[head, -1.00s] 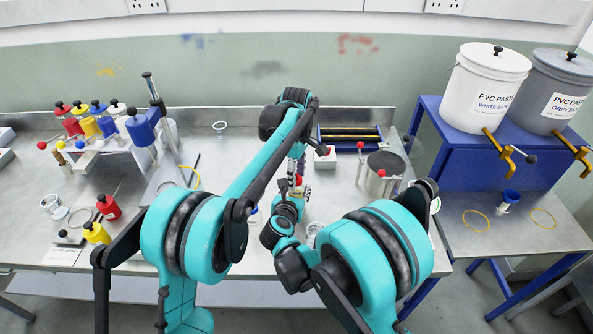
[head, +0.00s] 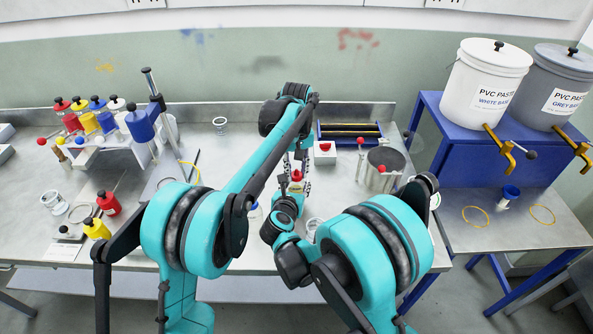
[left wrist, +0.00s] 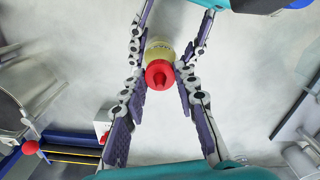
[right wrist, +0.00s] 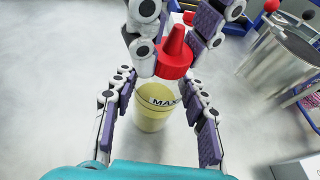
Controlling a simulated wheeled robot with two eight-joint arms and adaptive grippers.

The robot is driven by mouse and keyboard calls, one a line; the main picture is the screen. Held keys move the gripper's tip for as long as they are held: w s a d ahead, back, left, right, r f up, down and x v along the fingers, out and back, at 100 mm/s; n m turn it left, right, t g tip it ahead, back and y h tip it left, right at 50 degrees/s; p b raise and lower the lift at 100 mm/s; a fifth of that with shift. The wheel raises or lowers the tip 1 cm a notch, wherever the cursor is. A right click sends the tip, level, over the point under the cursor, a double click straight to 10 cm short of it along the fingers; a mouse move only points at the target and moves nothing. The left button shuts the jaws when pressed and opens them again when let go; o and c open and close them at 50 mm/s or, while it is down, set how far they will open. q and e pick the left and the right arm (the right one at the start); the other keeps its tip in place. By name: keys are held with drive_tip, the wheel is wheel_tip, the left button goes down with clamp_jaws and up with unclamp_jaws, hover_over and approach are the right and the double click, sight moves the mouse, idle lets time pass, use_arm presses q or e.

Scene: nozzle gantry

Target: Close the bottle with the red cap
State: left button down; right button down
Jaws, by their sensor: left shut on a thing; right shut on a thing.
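The red cap (left wrist: 160,74) has a pointed spout and sits between the fingertips of my left gripper (left wrist: 155,76), which is shut on it. The cap also shows in the head view (head: 297,175). The pale yellow bottle (right wrist: 153,110), with dark lettering reading "MAX", stands between the fingers of my right gripper (right wrist: 158,112), which is shut on it. In the right wrist view the cap (right wrist: 175,56) is above the bottle, toward the upper right. The fingers and cap hide part of the bottle top, so I cannot tell whether cap and neck touch.
A metal pot (head: 384,170) stands to the right of the grippers. A white box with a red button (head: 325,153) and a blue-framed tray (head: 349,134) lie behind them.

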use_arm(q)
drive_tip(key=m, duration=0.7)
drive_tip(key=shift+m, duration=0.3)
drive_tip(key=m, duration=0.4)
drive_tip(key=shift+m, duration=0.3)
drive_tip(key=m, duration=0.3)
drive_tip(key=c, duration=1.1)
unclamp_jaws()
wheel_tip(320, 180, up, 12)
